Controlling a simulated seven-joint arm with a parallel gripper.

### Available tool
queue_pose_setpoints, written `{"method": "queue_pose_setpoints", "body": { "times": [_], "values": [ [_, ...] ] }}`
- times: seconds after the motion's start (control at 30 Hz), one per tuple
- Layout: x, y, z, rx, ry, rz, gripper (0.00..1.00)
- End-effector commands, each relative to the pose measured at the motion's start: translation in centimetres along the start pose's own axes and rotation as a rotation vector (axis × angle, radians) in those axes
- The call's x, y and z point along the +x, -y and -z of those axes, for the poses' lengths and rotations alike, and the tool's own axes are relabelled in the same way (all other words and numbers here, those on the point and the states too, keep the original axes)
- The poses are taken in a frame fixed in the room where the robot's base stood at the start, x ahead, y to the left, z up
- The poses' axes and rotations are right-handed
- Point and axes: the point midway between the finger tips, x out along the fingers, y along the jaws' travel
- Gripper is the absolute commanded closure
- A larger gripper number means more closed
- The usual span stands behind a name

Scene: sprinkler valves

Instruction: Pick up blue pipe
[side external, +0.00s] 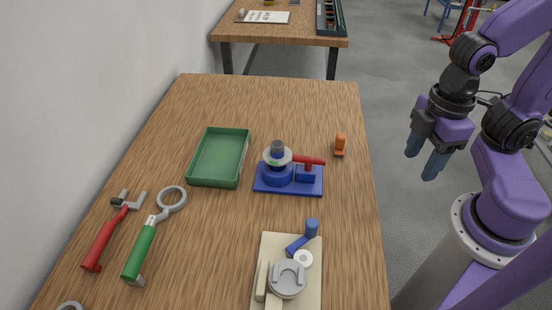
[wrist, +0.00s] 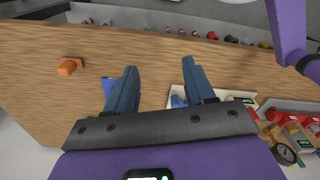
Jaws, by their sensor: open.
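The blue pipe (side external: 312,228) is a short blue piece with an upright cylinder and a lying arm, at the far end of a beige board (side external: 269,246) in the side external view. In the wrist view a bit of blue on the pale board, probably the pipe (wrist: 177,101), shows beside the right finger, which partly hides it. My gripper (side external: 421,164) is open and empty, off the table's right edge and well apart from the pipe.
A blue valve stand (side external: 262,188) with a red handle and an orange piece (side external: 340,145) stand beyond the board. A white ring (side external: 303,259) and a grey fitting (side external: 287,281) sit near the pipe. A green tray (side external: 203,183), red wrench (side external: 105,240) and green-handled wrench (side external: 140,252) lie left.

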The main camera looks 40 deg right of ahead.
Motion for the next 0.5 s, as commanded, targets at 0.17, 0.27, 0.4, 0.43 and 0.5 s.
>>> {"method": "queue_pose_setpoints", "body": {
  "times": [0.17,0.27,0.4,0.43,0.5],
  "values": [
    [0.0,0.0,0.0,0.000,0.000,0.000,0.04],
    [0.0,0.0,0.0,0.000,0.000,0.000,0.00],
    [0.0,0.0,0.1,0.001,-0.002,0.002,0.00],
    [0.1,0.1,0.3,0.003,-0.007,0.006,0.00],
    [0.3,0.4,1.1,0.013,-0.029,0.026,0.00]
  ]
}}
